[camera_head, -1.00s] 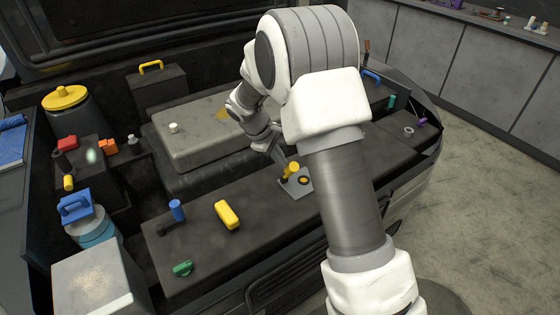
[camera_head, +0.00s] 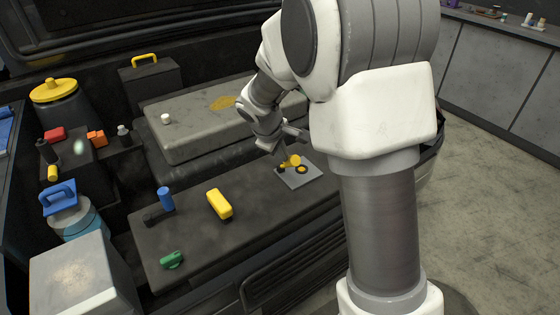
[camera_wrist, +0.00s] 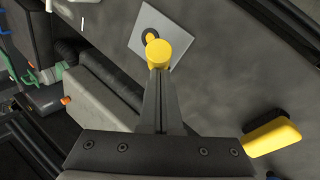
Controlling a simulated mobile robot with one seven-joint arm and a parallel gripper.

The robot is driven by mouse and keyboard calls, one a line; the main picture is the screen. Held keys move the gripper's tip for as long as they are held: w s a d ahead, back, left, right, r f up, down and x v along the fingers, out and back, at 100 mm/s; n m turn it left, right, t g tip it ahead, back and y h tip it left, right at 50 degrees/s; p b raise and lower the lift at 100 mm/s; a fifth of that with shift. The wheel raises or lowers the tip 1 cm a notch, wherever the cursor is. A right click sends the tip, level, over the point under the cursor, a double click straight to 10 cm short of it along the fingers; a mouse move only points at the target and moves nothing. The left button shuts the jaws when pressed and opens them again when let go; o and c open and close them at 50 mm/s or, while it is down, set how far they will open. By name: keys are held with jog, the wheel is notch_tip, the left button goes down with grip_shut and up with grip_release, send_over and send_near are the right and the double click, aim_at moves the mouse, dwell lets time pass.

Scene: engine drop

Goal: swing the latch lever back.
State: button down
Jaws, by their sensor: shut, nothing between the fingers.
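The latch lever (camera_head: 291,161) is yellow with a round end. It stands on a small grey plate (camera_head: 312,178) on the dark top of the engine bay's front panel, beside a yellow-and-black ring (camera_head: 301,169). In the wrist view, the lever's round yellow end (camera_wrist: 160,51) lies at the fingertips, with the plate (camera_wrist: 145,20) behind it. My gripper (camera_wrist: 158,75) is shut with nothing between its fingers. Its tips look at or touching the lever's end; exact contact is hidden. In the head view, the gripper (camera_head: 286,151) is small, just above the lever.
A yellow block-shaped handle (camera_head: 219,205), a blue cap (camera_head: 165,198) and a green part (camera_head: 172,260) are on the same panel to the left. A grey engine cover (camera_head: 205,130) lies behind. The panel between the plate and the yellow handle is clear.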

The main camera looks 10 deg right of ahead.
jog(key=s+f+t+b, duration=0.1)
jog(key=b, duration=0.1)
jog(key=s+d+f+t+b, duration=0.1)
jog(key=b, duration=0.2)
jog(key=shift+f+m+y, duration=0.15)
jog(key=shift+m+y, duration=0.15)
jog(key=b, duration=0.1)
jog(key=s+f+b, duration=0.1)
jog(key=shift+s+d+b, duration=0.15)
jog(key=shift+d+b, duration=0.15)
jog(key=shift+b, duration=0.1)
jog(key=shift+s+d+f+b, duration=0.25)
jog(key=shift+s+f+b, duration=0.45)
jog(key=shift+f+b, duration=0.35)
jog(key=shift+s+f, duration=0.1)
